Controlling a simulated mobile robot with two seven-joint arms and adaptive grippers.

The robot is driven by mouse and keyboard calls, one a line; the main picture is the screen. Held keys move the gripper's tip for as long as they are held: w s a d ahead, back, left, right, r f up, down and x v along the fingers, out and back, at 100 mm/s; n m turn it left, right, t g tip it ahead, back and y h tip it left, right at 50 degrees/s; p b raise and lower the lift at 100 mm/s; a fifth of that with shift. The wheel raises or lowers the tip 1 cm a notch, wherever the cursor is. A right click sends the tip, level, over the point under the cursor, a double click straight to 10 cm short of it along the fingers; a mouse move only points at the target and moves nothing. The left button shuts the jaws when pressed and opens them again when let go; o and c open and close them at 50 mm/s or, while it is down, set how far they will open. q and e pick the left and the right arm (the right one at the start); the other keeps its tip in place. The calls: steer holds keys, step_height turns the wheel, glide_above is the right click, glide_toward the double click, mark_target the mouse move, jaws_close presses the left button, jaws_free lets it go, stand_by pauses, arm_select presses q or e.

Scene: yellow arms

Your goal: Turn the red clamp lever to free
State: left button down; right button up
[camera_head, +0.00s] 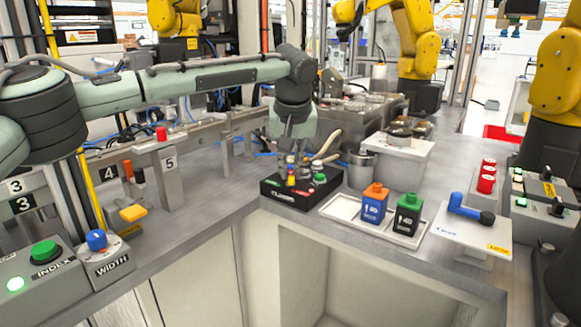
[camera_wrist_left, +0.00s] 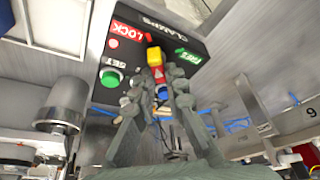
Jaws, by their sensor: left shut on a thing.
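The black clamp box (camera_head: 286,196) stands at the table's front edge, under my left gripper (camera_head: 293,153). In the left wrist view the box (camera_wrist_left: 122,52) shows a red LOCK label, a green FREE label and a green SET button. The red clamp lever (camera_wrist_left: 158,72) has a yellow part and stands between the fingertips of my left gripper (camera_wrist_left: 155,88), which is shut on it. In the head view the lever (camera_head: 291,180) is small and partly covered by the fingers; I cannot tell its exact angle. My right gripper is not in view.
A metal cup (camera_head: 361,170) stands close behind. A blue-handled lever (camera_head: 470,210) is farther right. Bare table lies left of the box.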

arm_select(q)
steer(key=m+h, duration=0.1)
steer(key=m, duration=0.3)
steer(key=shift+f+h, duration=0.1)
steer(key=shift+h, duration=0.2)
steer(key=m, duration=0.2)
steer(key=m+g+h, duration=0.1)
steer(key=m, duration=0.1)
steer(key=shift+m+h, duration=0.3)
steer(key=m, duration=0.2)
steer(key=m+g+h, duration=0.1)
steer(key=m, duration=0.1)
steer(key=shift+s+d+g, duration=0.1)
steer(key=shift+g, duration=0.2)
steer(key=shift+m+g+h, duration=0.3)
steer(key=shift+m+g, duration=0.4)
steer(key=shift+m, duration=1.4)
steer(key=c, duration=1.6)
jaws_free()
steer(key=shift+o, duration=0.2)
